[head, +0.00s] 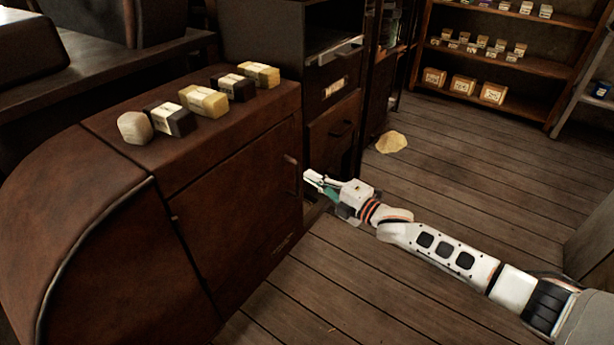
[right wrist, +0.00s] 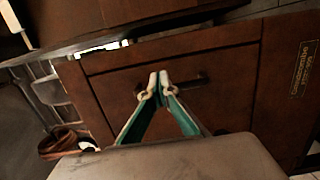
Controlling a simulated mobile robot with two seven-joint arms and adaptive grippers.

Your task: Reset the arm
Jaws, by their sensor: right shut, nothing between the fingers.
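My right arm reaches in from the lower right in the head view. My right gripper (head: 312,181) is beside the right end of the brown cabinet (head: 235,180), in front of the dark drawer unit. The right wrist view also shows the right gripper (right wrist: 158,80), its fingertips together and nothing between them. Behind the fingertips there is a brown drawer front (right wrist: 225,65) with a dark handle (right wrist: 188,82). I cannot tell whether the fingertips touch it. My left gripper is not in view.
Several wrapped blocks (head: 204,100) stand in a row on the cabinet top. A shelf (head: 530,60) with small boxes stands at the back right. A yellowish patch (head: 391,142) lies on the wooden floor (head: 450,180), which is otherwise mostly clear.

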